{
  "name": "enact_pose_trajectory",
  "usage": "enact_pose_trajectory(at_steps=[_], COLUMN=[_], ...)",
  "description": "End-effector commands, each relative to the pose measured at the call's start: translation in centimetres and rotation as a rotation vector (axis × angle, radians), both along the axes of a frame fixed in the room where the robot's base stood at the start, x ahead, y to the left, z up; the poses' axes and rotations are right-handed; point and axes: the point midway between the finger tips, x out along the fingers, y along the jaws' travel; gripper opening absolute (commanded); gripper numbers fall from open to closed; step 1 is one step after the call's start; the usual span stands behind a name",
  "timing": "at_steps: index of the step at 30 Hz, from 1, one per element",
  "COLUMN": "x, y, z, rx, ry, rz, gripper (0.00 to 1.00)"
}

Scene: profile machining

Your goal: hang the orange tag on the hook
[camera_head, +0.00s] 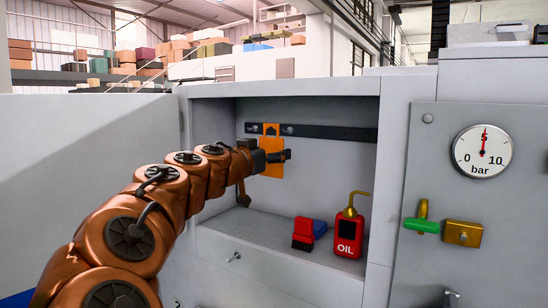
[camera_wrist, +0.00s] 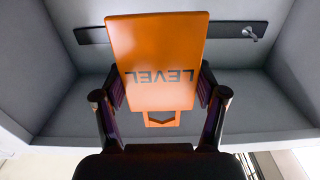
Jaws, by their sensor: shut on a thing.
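The orange tag (camera_head: 271,165) is upright in front of the back wall of an open cabinet bay. My gripper (camera_head: 280,157) is shut on its middle. In the wrist view the tag (camera_wrist: 155,50) shows inverted "LEVEL" lettering and a slotted end (camera_wrist: 160,119) at the picture's bottom. My gripper's fingers (camera_wrist: 160,93) lie along both its sides. A dark rail (camera_head: 335,133) runs across the back wall, with a small metal hook (camera_head: 289,130) just right of the tag's top. A hook (camera_wrist: 249,33) also shows in the wrist view. Whether the tag touches a hook is unclear.
The bay's side walls and ceiling limit room. A gauge panel (camera_head: 430,150) stands right.

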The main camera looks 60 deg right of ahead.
Motion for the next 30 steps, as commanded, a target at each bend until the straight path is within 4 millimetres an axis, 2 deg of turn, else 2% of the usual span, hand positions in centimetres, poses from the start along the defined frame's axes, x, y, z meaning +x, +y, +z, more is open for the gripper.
enact_pose_trajectory(at_steps=[11, 30], x=[0.0, -0.1], y=[0.2, 3.4], z=[-0.1, -0.1], rx=[0.000, 0.000], ry=[0.000, 0.001], rz=[-0.001, 0.000], gripper=[0.47, 0.47])
